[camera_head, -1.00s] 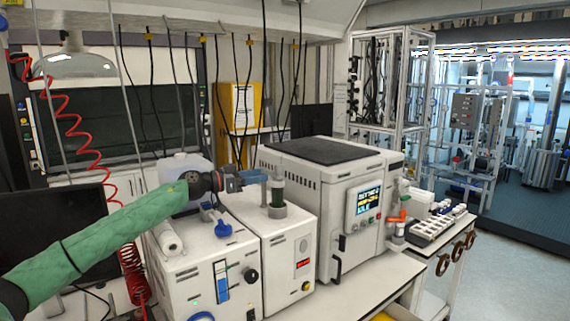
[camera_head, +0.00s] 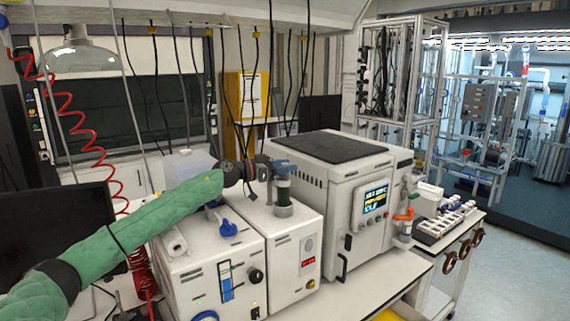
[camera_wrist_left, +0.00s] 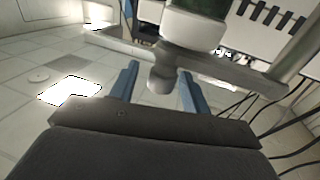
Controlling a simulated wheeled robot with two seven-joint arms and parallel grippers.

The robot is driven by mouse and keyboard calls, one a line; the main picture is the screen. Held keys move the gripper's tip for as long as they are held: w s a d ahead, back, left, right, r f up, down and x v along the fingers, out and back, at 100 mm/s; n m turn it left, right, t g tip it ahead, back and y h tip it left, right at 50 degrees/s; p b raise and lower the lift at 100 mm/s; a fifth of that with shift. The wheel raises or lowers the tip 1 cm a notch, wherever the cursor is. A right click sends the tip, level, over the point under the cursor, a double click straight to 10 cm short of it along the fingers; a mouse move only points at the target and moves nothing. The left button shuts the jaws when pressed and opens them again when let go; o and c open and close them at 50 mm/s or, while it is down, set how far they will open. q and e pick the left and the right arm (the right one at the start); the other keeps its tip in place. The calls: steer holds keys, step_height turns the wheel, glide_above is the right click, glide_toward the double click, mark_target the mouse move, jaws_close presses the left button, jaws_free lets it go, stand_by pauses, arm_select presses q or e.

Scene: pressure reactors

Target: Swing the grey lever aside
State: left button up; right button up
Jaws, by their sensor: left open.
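My left gripper (camera_head: 278,166) reaches in from the left and is open, above the white instrument box (camera_head: 305,230). Its blue jaws are at the top of a dark green upright cylinder (camera_head: 283,190) set in a grey collar on that box. In the left wrist view, the two blue fingers (camera_wrist_left: 158,88) stand apart. A short grey knob-like end shows between them, joined to a grey bar, seemingly the grey lever (camera_wrist_left: 235,70), which runs off to the right. I cannot tell whether the fingers touch it. My right gripper is out of view.
A large white unit (camera_head: 335,190) with a small screen stands right of the box. Another white box (camera_head: 205,265) with a blue knob on top stands to the left. Black cables (camera_head: 230,90) hang behind the gripper. A red coiled hose (camera_head: 70,120) hangs at left.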

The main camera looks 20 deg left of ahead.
arm_select(q)
steer(key=shift+w+f, duration=0.2)
steer(key=shift+w, duration=0.05)
steer(key=shift+s+d+r, duration=0.1)
jaws_close()
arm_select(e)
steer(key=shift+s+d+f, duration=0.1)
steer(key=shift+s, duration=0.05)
